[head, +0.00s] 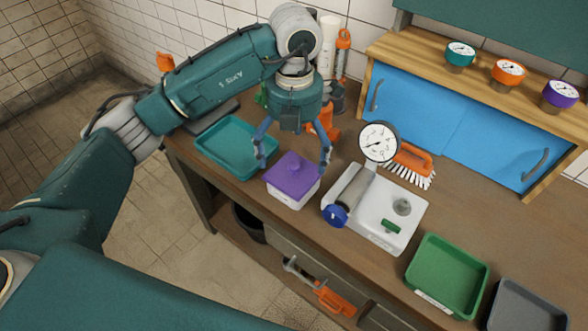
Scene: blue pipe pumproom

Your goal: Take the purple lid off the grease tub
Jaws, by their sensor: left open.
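The grease tub (291,197) is a white square tub near the front edge of the wooden bench. I cannot tell whether either finger touches the lid. My right gripper is not in view.
A teal tray (221,148) lies left of the tub. A white gauge stand (393,224) with a round dial stands close to its right. A brush (411,163), a green tray (446,275) and a dark grey tray (525,308) are further right. A blue-doored cabinet (450,125) stands behind.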

